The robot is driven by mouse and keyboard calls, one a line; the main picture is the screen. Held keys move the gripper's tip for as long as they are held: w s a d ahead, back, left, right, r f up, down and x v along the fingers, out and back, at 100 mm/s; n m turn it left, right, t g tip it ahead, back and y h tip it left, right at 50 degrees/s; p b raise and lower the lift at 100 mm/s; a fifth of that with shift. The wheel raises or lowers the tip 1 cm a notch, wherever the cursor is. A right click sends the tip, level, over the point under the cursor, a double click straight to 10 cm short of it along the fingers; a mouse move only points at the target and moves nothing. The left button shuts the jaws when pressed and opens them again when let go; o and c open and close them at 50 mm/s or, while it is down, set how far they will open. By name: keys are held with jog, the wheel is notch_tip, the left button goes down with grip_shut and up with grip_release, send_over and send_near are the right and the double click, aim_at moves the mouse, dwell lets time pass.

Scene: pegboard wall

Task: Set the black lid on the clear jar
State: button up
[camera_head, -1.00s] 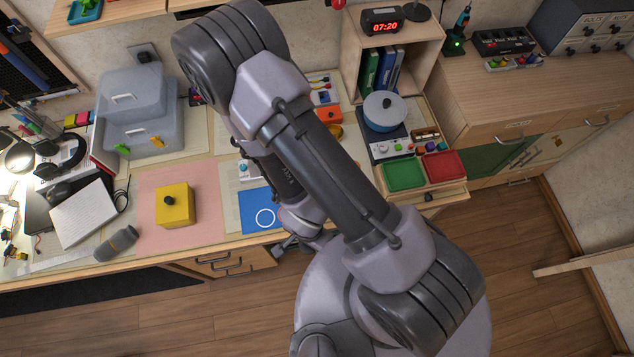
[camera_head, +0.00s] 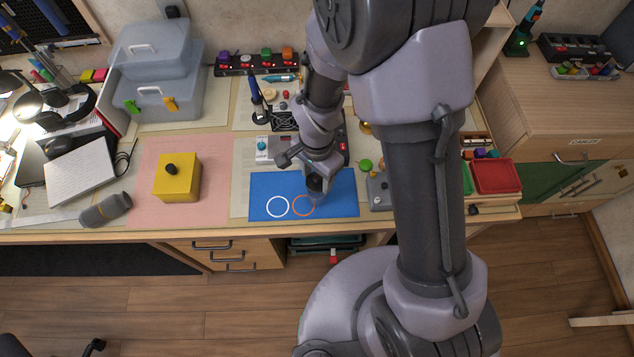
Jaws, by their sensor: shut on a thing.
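My gripper (camera_head: 312,175) points down over the blue mat (camera_head: 262,188) on the desk. It is shut on a small dark thing (camera_head: 317,184), which looks like the black lid; the fingers partly hide it. A faint see-through shape (camera_head: 319,198), probably the clear jar, shows just below it on the mat, right of the orange ring (camera_head: 302,205). I cannot tell whether lid and jar touch. A white ring (camera_head: 277,206) lies further left on the mat.
A yellow box (camera_head: 178,180) with a black knob stands on the pink mat (camera_head: 215,160) to the left. A grey device (camera_head: 379,192) stands right of the blue mat. A power strip (camera_head: 254,62) lies at the back. My arm hides much of the desk's right side.

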aim_at(317, 178)
notch_tip(317, 178, down, 3)
jog(key=shift+b, duration=0.5)
jog(key=shift+r, duration=0.1)
jog(key=shift+f+b, duration=0.45)
jog(key=shift+f, duration=0.15)
jog(key=o, duration=1.3)
